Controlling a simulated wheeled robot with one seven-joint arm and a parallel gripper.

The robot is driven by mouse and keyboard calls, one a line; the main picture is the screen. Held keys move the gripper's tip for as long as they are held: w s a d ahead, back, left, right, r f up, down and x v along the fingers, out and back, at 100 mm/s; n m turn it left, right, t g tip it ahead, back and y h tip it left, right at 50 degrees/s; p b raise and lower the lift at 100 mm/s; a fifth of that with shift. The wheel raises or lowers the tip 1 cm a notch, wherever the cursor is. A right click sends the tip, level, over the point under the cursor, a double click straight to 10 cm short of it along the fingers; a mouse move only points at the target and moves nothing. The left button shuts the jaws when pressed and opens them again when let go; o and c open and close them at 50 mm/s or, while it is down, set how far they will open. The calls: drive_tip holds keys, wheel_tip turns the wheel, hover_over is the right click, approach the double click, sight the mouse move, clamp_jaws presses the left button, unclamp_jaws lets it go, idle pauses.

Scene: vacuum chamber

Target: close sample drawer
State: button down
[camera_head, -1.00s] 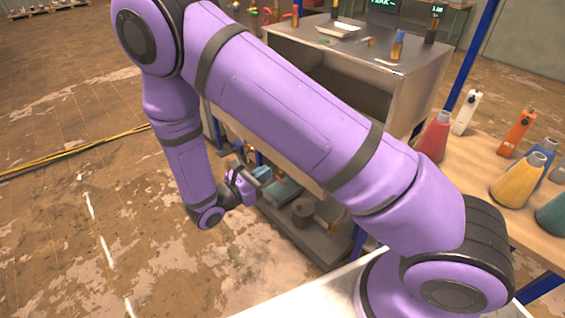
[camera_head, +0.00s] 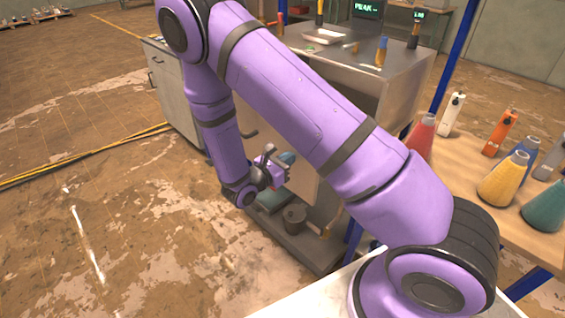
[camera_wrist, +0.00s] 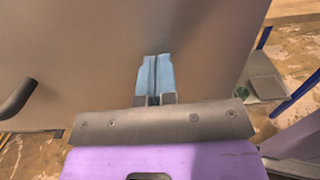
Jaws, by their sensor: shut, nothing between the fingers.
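A pale grey-brown front panel, which looks like the sample drawer's front (camera_wrist: 90,45), fills most of the wrist view. A dark bar handle (camera_wrist: 18,97) stands at its left. My gripper (camera_wrist: 154,60) is shut and empty, its blue fingers pointing at the panel right of the handle. I cannot tell whether the fingertips touch it. In the head view my gripper (camera_head: 286,160) is low in front of the metal bench (camera_head: 390,65). My arm hides most of the drawer there, so how far it stands out is unclear.
A grey cabinet (camera_head: 172,88) stands left of the bench. A low platform with a dark cylinder (camera_head: 294,217) lies below my gripper. Floor at left is open, with yellow cables (camera_head: 90,157).

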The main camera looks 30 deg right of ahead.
idle(0.3)
drive_tip(key=x, duration=3.2)
drive_tip(key=shift+d, duration=0.35)
drive_tip(key=shift+w+d+r, duration=0.1)
